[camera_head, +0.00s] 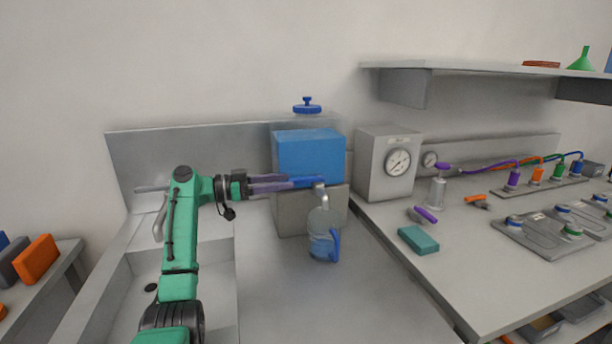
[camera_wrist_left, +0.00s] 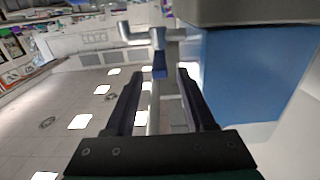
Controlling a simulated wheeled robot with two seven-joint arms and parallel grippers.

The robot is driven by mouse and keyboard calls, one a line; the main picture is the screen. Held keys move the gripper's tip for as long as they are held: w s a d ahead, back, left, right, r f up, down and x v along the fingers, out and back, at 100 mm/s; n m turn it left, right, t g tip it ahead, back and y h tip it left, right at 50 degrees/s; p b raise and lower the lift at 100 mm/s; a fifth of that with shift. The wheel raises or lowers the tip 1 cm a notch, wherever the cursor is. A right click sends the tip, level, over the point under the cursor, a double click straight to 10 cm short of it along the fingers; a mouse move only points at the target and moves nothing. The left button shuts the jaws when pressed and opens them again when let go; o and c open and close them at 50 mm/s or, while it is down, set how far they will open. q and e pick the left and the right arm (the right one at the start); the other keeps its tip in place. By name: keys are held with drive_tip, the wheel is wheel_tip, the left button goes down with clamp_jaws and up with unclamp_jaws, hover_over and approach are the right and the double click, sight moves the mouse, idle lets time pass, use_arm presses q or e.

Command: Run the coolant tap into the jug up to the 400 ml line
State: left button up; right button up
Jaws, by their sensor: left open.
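The clear jug (camera_head: 318,222) with a blue handle stands upright on the counter under the tap spout (camera_head: 320,189). Its lower part looks blue; I cannot read its lines. The blue coolant tank (camera_head: 309,153) sits on a grey block (camera_head: 292,215) behind it. My left gripper (camera_head: 288,183) reaches in from the left, level with the blue tap lever (camera_head: 308,181). In the left wrist view my left gripper (camera_wrist_left: 160,72) is open, with the blue lever (camera_wrist_left: 159,66) between or just beyond its fingertips. Contact cannot be told. My right gripper is not in view.
A sink basin (camera_head: 128,285) lies left, under my left arm. A grey gauge box (camera_head: 385,168) stands right of the tank. A teal block (camera_head: 418,240) lies on the right bench. The counter in front of the jug is clear. A shelf (camera_head: 470,68) overhangs the right bench.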

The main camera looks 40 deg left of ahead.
sight(306, 177)
use_arm(q)
drive_tip(key=p+x, duration=0.1)
drive_tip(key=x, duration=0.5)
drive_tip(key=shift+r+p, duration=0.15)
drive_tip(key=shift+p, duration=0.2)
drive_tip(key=shift+w+d, duration=0.3)
drive_tip(key=shift+w, duration=0.15)
clamp_jaws()
idle(0.5)
